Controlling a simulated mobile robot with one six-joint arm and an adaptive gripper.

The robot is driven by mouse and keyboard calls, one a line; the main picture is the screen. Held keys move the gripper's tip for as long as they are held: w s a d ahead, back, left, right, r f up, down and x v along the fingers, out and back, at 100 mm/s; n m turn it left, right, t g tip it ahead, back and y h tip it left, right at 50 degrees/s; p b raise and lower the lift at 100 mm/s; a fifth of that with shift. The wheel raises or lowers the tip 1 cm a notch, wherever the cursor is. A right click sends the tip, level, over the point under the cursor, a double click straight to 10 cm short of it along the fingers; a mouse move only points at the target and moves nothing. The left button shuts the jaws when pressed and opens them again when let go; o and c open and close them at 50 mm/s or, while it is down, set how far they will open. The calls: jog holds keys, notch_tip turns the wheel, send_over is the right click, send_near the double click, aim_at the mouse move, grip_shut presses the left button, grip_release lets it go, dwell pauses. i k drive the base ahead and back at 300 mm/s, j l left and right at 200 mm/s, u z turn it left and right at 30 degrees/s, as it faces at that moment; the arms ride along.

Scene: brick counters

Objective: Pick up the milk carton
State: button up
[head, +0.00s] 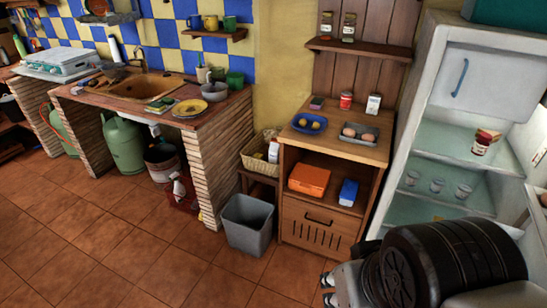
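A small white carton with dark print (373,105) stands upright on the top of the wooden cabinet, at its back right. Another white carton-like item (273,151) stands in the wicker basket left of the cabinet. I cannot read either label, so I cannot tell which one is the milk carton. My gripper (328,289) shows at the bottom, partly hidden by my arm. Its two fingertips are apart with floor visible between them, and it looks empty. It is well below and in front of both cartons.
The wooden cabinet (291,137) also bears a blue bowl (309,123), an egg tray (359,134) and a red can (346,100). An open fridge (414,136) stands at right. A grey bin (247,224) stands left of the cabinet. The tiled floor (130,245) is clear at left.

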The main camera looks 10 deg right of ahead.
aim_at(275, 149)
jog(key=i+l+u, duration=0.1)
jog(key=i, duration=0.4)
jog(key=i+l+u, duration=0.1)
jog(key=i, duration=0.4)
jog(key=i+l+u, duration=0.1)
jog(key=i, duration=0.35)
jog(key=i+l+u, duration=0.1)
jog(key=i+l, duration=0.15)
jog(key=i, duration=0.25)
jog(key=i+l+u, duration=0.1)
jog(key=i+l, duration=0.15)
jog(key=i, duration=0.2)
